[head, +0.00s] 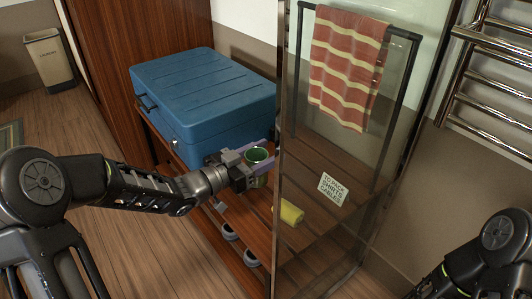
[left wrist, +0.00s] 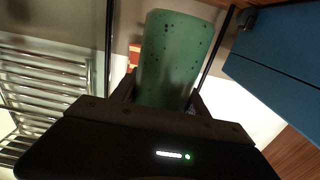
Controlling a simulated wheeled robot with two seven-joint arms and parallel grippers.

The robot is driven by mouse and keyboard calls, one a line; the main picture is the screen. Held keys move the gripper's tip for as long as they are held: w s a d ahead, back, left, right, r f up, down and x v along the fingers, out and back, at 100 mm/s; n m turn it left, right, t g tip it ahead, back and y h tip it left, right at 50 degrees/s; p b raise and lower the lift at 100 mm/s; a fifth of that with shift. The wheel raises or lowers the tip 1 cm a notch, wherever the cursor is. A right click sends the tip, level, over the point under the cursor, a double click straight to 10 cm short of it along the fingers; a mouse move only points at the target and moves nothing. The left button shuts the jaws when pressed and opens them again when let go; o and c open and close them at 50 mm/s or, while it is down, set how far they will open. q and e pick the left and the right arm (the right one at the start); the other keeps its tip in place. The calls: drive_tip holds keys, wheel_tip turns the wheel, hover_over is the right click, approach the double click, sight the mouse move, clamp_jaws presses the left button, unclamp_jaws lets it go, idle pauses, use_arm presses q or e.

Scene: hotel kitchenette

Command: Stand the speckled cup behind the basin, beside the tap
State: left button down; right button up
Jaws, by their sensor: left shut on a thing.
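The speckled cup (head: 257,155) is green with dark specks in the left wrist view (left wrist: 176,58). My left gripper (head: 259,161) is shut on it, with a finger on either side of its lower part in the left wrist view. The basin and tap are not in view.
A blue suitcase (head: 205,95) lies on the wooden bench just behind the cup. A tall glass panel (head: 320,235) stands right of my left gripper. Behind it are a striped towel (head: 347,65), a card (head: 332,188) and a yellow roll (head: 291,212). A chrome rack (head: 495,75) is at right.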

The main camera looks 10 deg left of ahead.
use_arm(q)
drive_tip(key=shift+r, duration=0.1)
drive_tip(key=a+r+n+t+y+p, duration=0.2)
drive_tip(key=a+r+n+y+p, duration=0.35)
drive_tip(key=r, duration=0.65)
drive_tip(key=a+r+n+t+y+p, duration=0.2)
drive_tip(key=a+r+y+p, duration=0.5)
drive_tip(key=r, duration=0.6)
drive_tip(key=s+a+r+n+g+y+p, duration=0.3)
drive_tip(key=s+a+r+n+y+p, duration=0.5)
drive_tip(key=s+a+y+p, duration=0.2)
drive_tip(key=shift+s+a, duration=0.3)
drive_tip(key=shift+s, duration=0.7)
use_arm(e)
wheel_tip(320, 180, up, 23)
drive_tip(key=s+a, duration=0.1)
drive_tip(key=s, duration=0.1)
drive_tip(key=shift+a, duration=0.4)
drive_tip(key=shift+c, duration=0.2)
